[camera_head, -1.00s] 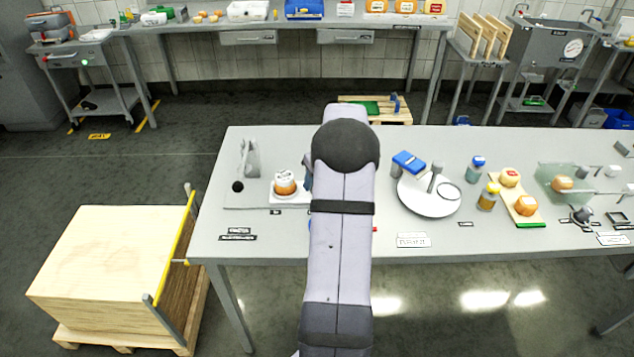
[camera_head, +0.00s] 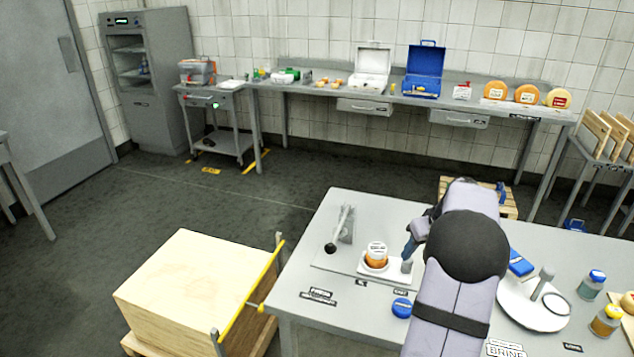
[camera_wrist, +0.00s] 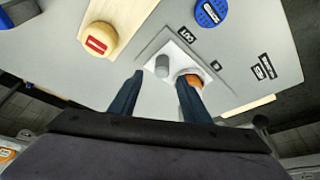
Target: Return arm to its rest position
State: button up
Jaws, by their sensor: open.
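My gripper (camera_wrist: 160,78) is open and empty, its two dark blue fingers apart above the table. In the head view, part of my gripper (camera_head: 411,240) shows left of my arm, near a small orange cheese wheel (camera_head: 376,262) with a white top on a white plate (camera_head: 366,273). In the wrist view the orange wheel (camera_wrist: 194,80) is partly hidden by the right finger, and a grey post (camera_wrist: 162,66) shows between the fingers. My arm hides part of the table (camera_head: 335,215) in the head view.
A wooden crate (camera_head: 195,285) with a yellow rail stands left of the table. A lever (camera_head: 345,222), a blue disc (camera_head: 402,307) and a round white plate (camera_head: 530,308) are on the table. In the wrist view a yellow cheese wheel (camera_wrist: 100,39) lies upper left.

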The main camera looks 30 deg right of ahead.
jog(key=s+a+f+n+g+y+p, duration=0.1)
jog(key=s+a+g, duration=0.15)
jog(key=a, duration=1.35)
jog(key=s+a+f+n+g, duration=0.1)
jog(key=s+a, duration=0.3)
jog(key=a, duration=1.2)
jog(key=s+a+f, duration=0.2)
jog(key=s+a, duration=0.5)
jog(key=s, duration=0.3)
notch_tip(320, 180, down, 9)
jog(key=b, duration=0.8)
jog(key=shift+s+g+b, duration=0.25)
jog(key=shift+g+b, duration=0.05)
jog(key=shift+g, duration=0.15)
jog(key=shift+a, duration=0.1)
